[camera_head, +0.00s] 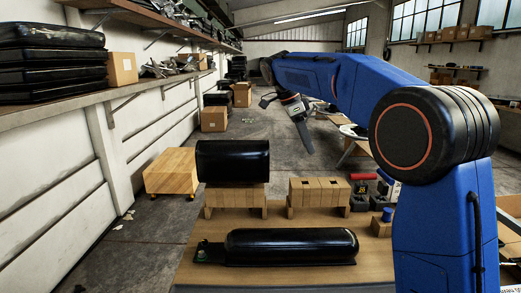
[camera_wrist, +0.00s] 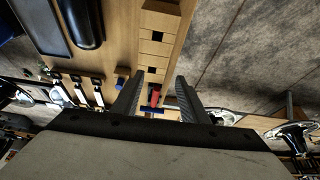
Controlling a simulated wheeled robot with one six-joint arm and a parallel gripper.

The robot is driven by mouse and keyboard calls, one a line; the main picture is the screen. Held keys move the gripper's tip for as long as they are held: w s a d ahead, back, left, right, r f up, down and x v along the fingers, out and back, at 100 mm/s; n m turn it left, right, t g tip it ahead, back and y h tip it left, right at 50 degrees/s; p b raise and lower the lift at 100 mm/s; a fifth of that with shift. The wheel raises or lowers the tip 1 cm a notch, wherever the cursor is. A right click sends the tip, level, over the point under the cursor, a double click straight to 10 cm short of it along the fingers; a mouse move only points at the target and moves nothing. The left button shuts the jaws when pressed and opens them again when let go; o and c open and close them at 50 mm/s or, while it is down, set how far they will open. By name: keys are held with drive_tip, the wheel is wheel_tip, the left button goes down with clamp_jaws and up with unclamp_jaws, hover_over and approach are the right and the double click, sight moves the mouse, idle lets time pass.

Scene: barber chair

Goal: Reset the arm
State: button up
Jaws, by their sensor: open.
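My arm reaches up from the right side of the head view and bends over to the left. My gripper (camera_head: 308,150) hangs at its end above the workbench area, pointing down. In the wrist view its two dark fingers (camera_wrist: 157,82) stand apart with nothing held between them. The floor and the edge of the wooden bench (camera_head: 200,262) show beyond the fingers in the wrist view.
A black padded part (camera_head: 290,246) lies on the bench. Another black pad (camera_head: 233,161) rests on a wooden stand (camera_head: 235,197). An empty-topped wooden stand (camera_head: 319,191) is beside it. A red item (camera_head: 363,177) and a blue cylinder (camera_head: 387,214) are farther right. Open floor lies behind.

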drive_tip(key=s+d+f+n+t+y, duration=0.15)
drive_tip(key=s+d+n, duration=0.3)
drive_tip(key=s, duration=0.55)
drive_tip(key=s+d+f+n+y, duration=0.15)
drive_tip(key=s+d+n, duration=0.35)
drive_tip(key=s, duration=0.6)
drive_tip(key=s+d+f+n+t, duration=0.1)
drive_tip(key=s+f+n, duration=0.1)
drive_tip(key=s+f, duration=0.4)
drive_tip(key=s+d+f+n+t+y, duration=0.1)
drive_tip(key=s+f+n, duration=0.2)
drive_tip(key=s+f, duration=0.3)
drive_tip(key=s+d+f+n+t, duration=0.1)
drive_tip(key=s+d+f+n, duration=0.1)
drive_tip(key=s+f, duration=0.3)
drive_tip(key=shift+s+d+f+n+y, duration=0.1)
drive_tip(key=shift+s+f+n, duration=0.1)
drive_tip(key=shift+s, duration=0.55)
drive_tip(key=shift+s+a+f+n+y, duration=0.1)
drive_tip(key=shift+s+n, duration=0.05)
drive_tip(key=shift+s, duration=0.6)
drive_tip(key=shift+s+d+f+n+y, duration=0.1)
drive_tip(key=shift+s+n, duration=0.1)
drive_tip(key=shift+s, duration=0.55)
